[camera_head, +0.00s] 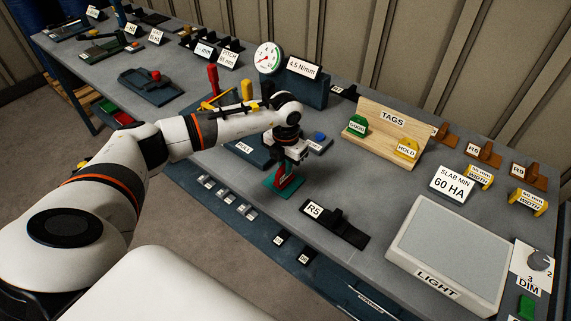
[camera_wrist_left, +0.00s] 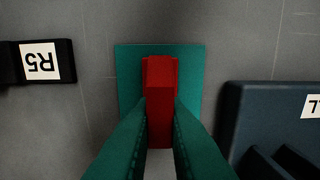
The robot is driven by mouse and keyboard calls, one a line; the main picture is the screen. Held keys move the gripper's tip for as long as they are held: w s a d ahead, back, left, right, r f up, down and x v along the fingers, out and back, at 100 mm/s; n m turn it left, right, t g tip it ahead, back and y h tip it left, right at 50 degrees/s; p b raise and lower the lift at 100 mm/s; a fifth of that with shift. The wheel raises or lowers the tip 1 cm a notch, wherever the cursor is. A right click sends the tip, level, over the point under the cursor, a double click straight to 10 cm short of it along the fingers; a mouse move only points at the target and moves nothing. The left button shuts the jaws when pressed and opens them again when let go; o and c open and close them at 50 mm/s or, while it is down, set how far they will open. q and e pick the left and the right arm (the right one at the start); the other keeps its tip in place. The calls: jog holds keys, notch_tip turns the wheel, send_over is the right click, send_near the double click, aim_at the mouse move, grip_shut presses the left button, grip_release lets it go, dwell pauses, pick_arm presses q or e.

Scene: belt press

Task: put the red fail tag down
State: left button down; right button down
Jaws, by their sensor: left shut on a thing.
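My left gripper (camera_head: 285,176) points down over the bench, left of the R5 block. In the left wrist view its two green fingers (camera_wrist_left: 160,125) are shut on the red fail tag (camera_wrist_left: 160,80), one on each side. The tag is over a flat teal-green plate (camera_wrist_left: 128,68) on the grey bench top. The plate also shows in the head view (camera_head: 272,186), under the gripper. I cannot tell whether the tag touches the plate. My right gripper is not in view.
A black R5 block (camera_head: 333,224) lies right of the gripper. A dark blue fixture (camera_wrist_left: 240,110) stands close on the other side. Behind is the wooden TAGS rack (camera_head: 375,128) with a green GOOD tag (camera_head: 357,126) and a yellow HOLD tag (camera_head: 407,149). A LIGHT box (camera_head: 450,250) stands at right.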

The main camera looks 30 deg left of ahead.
pick_arm(q)
jog(key=c, duration=1.5)
grip_release()
jog(key=shift+f, duration=0.15)
jog(key=shift+o, duration=0.2)
jog(key=shift+r, duration=0.35)
notch_tip(320, 180, up, 12)
jog(key=b, duration=0.3)
jog(key=shift+f, duration=0.15)
